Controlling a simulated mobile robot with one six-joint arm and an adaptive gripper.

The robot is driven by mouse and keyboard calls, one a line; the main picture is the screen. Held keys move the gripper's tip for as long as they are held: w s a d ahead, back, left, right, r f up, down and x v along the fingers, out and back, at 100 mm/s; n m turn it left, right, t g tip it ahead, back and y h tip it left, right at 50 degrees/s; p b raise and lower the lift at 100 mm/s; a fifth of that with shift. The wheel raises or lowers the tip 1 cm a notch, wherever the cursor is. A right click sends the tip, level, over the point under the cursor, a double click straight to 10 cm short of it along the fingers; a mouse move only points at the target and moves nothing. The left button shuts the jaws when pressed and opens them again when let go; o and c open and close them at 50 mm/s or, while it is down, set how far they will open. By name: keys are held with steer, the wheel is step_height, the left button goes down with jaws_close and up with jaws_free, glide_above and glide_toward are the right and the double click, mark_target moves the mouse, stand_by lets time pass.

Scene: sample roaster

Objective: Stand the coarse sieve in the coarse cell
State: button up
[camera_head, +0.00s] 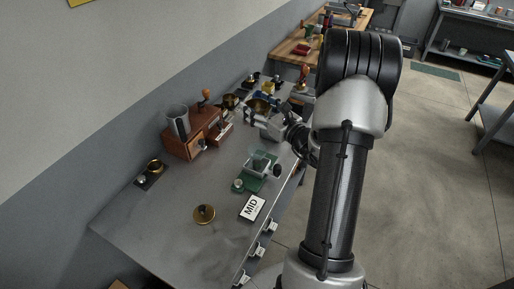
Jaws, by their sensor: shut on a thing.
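My gripper (253,114) is over the far part of the grey bench, behind the wooden box. It is shut on what looks like a round brass sieve (258,105), small and partly covered by the fingers. I cannot read any marking on it, so I cannot tell if it is the coarse one. Another round brass piece (204,213) lies flat on the near part of the bench. I cannot make out a cell marked coarse.
A brown wooden box (187,143) with a clear cup (177,121) stands at left. A green-based device (255,180) stands mid-bench. A brass piece on a dark base (151,174) is near the wall. White tags line the bench's right edge. The bench's near left is clear.

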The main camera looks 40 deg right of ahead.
step_height(320, 180, down, 16)
steer(key=b, duration=0.4)
steer(key=shift+r, duration=0.1)
steer(key=shift+f+b, duration=0.2)
steer(key=shift+b, duration=0.1)
steer(key=o, duration=1.2)
steer(key=shift+c, duration=0.2)
